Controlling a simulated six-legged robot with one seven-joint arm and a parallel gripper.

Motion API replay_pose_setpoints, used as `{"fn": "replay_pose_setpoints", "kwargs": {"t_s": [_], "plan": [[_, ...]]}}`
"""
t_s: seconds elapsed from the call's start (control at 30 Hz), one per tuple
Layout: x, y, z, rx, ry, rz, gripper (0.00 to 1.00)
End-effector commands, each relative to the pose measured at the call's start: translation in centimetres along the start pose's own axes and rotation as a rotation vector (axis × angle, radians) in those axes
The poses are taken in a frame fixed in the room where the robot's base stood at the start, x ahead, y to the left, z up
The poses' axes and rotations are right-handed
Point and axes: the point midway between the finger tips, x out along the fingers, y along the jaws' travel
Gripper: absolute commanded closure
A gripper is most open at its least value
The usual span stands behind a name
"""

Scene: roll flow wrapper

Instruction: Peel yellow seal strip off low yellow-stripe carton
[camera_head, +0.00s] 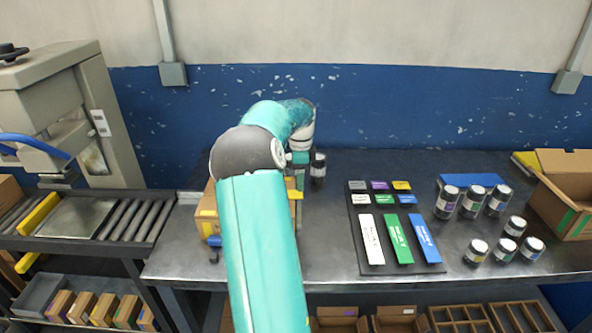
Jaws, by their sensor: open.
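A cardboard carton (207,222) with yellow marking stands on the left part of the dark metal table, mostly hidden behind my teal arm. A small yellow piece (296,195) shows just right of my arm; it may be the end of the seal strip, but I cannot tell. My gripper (299,181) points down from the wrist beside the carton's right side, close above the yellow piece. It is open. My forearm hides much of the carton's top, and I cannot tell whether the fingers touch the strip.
A dark board (355,252) with coloured labels lies right of my arm. Several jars (471,202) stand farther right, near a blue mat (455,181) and an open carton (570,190). One dark jar (318,168) stands close behind my gripper. A roller conveyor (140,220) adjoins the left.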

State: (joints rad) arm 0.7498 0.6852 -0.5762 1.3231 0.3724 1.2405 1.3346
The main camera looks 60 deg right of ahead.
Motion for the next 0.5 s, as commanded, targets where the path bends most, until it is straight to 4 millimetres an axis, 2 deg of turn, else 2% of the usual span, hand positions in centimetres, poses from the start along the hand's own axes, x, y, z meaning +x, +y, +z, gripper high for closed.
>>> {"fn": "replay_pose_setpoints", "kwargs": {"t_s": [0.5], "plan": [[5.5,0.0,0.6,-0.006,-0.001,0.001,0.36]]}}
